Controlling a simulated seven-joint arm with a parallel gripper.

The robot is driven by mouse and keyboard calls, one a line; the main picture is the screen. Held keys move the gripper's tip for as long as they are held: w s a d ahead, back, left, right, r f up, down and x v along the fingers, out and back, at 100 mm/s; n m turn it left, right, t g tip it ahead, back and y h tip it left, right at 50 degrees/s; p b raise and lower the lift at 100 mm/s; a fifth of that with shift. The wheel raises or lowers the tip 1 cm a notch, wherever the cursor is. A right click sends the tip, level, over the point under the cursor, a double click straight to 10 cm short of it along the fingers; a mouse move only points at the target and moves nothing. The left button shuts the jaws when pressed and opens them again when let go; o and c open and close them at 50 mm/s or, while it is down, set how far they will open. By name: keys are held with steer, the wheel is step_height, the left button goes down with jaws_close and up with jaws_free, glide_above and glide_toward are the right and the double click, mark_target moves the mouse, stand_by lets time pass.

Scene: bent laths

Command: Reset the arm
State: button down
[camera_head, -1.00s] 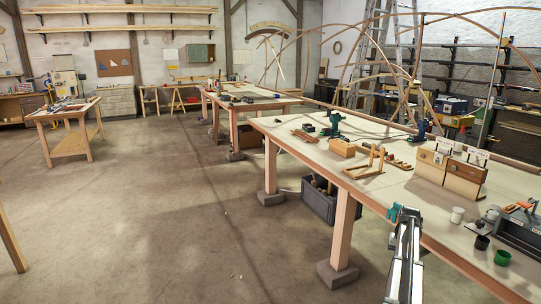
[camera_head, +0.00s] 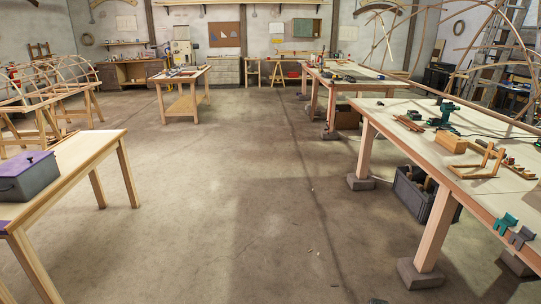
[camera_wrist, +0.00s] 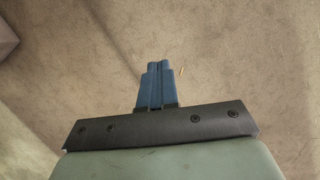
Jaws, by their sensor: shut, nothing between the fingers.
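My gripper (camera_wrist: 158,68) shows in the wrist view. Its two blue fingers are together, shut with nothing between them. It points over bare brown concrete floor (camera_wrist: 235,60) and touches nothing that I can see. In the head view my gripper cannot be made out.
A long workbench (camera_head: 400,104) with tools runs along the right; teal and grey clamps (camera_head: 506,223) sit at its edge. A grey crate (camera_head: 412,190) stands beneath. A wooden table (camera_head: 88,160) with a grey box (camera_head: 28,176) is at left.

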steer(key=s+a+f+n+g, duration=0.1)
steer(key=s+a+f+n, duration=0.1)
steer(key=s+a, duration=0.7)
steer(key=s+a+f+n+g+h, duration=0.1)
steer(key=s+a+f, duration=0.3)
steer(key=s+a, duration=0.6)
steer(key=s+n+g, duration=0.1)
steer(key=s, duration=0.5)
steer(key=shift+s+f+h, duration=0.3)
